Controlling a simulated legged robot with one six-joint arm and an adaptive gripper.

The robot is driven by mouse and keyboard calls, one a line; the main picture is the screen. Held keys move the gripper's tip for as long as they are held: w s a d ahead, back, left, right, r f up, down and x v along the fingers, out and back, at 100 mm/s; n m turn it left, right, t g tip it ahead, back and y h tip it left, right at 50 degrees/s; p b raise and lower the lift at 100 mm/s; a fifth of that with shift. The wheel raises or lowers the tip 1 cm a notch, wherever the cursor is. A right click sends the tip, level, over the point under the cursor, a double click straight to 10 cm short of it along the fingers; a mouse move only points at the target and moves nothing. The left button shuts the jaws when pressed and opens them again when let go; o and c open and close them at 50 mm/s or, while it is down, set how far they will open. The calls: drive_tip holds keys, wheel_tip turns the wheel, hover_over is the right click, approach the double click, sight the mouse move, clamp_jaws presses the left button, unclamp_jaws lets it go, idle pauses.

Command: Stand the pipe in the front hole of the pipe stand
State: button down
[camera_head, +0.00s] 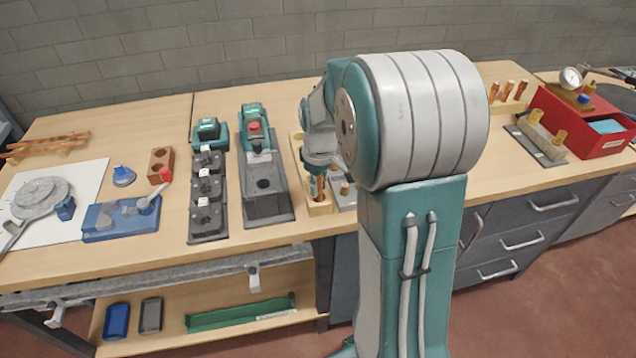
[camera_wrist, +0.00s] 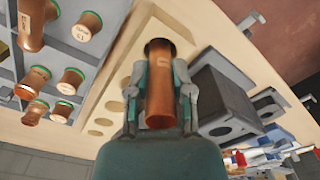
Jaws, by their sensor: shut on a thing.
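The copper pipe (camera_wrist: 158,88) is held between the two fingers of my gripper (camera_wrist: 160,92), which is shut on it. The pipe stand (camera_wrist: 147,25) is a pale wooden block with a row of round holes. Several empty holes show beside my left finger. The pipe is at the front end of the stand, and a dark rim shows at its far end. In the head view the pipe (camera_head: 320,188) looks about upright over the front of the stand (camera_head: 319,208). My wrist partly covers it. I cannot tell whether its lower end is inside the front hole.
Grey trays with labelled copper pieces (camera_wrist: 70,80) lie left of the stand in the wrist view. A dark grey machine block (camera_wrist: 222,100) stands close on the right. In the head view this machine (camera_head: 265,185) is left of the stand. A red toolbox (camera_head: 575,120) is far right.

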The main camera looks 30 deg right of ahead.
drive_tip(key=shift+f, duration=0.7)
idle(0.3)
drive_tip(key=shift+c, duration=2.2)
unclamp_jaws()
wheel_tip(320, 180, up, 12)
drive_tip(key=shift+f, duration=0.1)
